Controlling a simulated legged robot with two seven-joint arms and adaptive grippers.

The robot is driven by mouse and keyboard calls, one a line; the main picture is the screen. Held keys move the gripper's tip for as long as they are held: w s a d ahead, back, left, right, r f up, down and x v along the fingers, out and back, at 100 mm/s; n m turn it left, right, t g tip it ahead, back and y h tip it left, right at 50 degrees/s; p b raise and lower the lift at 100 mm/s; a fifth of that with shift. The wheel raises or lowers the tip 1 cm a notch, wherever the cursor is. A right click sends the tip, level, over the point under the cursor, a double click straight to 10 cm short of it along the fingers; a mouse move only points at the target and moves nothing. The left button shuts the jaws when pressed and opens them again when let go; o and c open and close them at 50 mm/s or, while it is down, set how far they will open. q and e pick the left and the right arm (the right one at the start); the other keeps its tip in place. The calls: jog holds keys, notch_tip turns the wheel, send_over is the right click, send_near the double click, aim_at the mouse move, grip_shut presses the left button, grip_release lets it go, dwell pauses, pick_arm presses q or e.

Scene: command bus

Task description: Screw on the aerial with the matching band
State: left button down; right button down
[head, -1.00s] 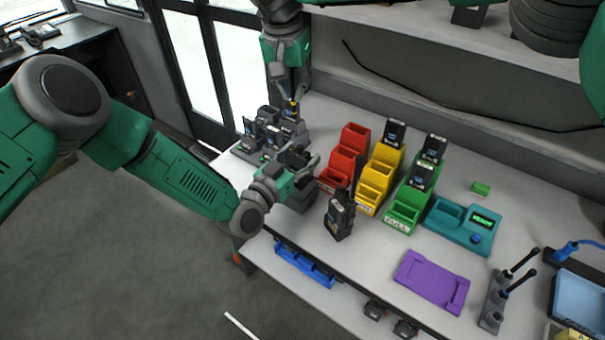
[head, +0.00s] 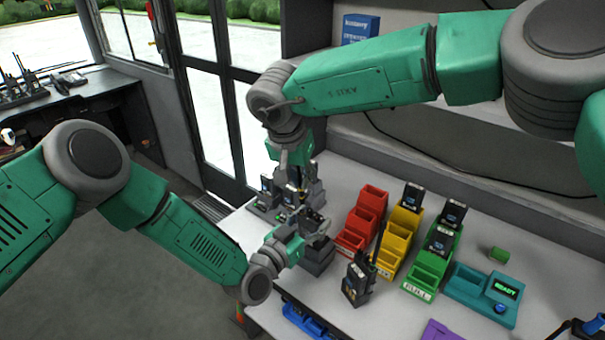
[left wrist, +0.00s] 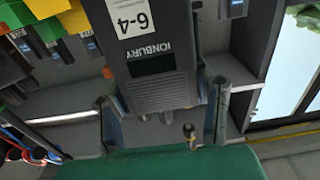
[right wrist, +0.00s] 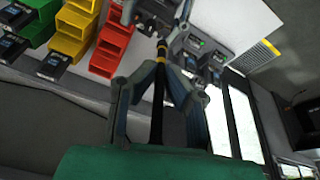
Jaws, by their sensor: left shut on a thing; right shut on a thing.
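My left gripper (head: 316,224) is shut on a radio, low over the bench's left end. In the left wrist view the dark grey radio (left wrist: 160,85) reads "IONBURY 6-4" and sits between the fingers (left wrist: 165,108). A small stub with a yellowish mark (left wrist: 189,131) shows by its end. My right gripper (head: 295,184) is just above and behind the left one, shut on a thin black aerial. In the right wrist view the aerial (right wrist: 157,100) has a yellow band (right wrist: 161,52) near its far end, between the fingertips (right wrist: 162,68). Whether aerial and radio touch is unclear.
Red (head: 363,220), yellow (head: 395,250) and green (head: 428,270) stepped bins stand right of the grippers. A radio with an aerial (head: 356,282) stands near the front edge. A teal unit (head: 480,290) reads "READY". Several radios in a grey rack (head: 268,196) stand close by.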

jog(key=shift+d, duration=0.3)
jog(key=shift+w+a+f, duration=0.1)
jog(key=shift+w+f, duration=0.05)
jog(key=shift+f, duration=0.35)
jog(key=shift+w+a+f, duration=0.1)
jog(key=shift+f, duration=0.35)
jog(key=shift+d+f, duration=0.15)
jog(key=shift+f, duration=0.35)
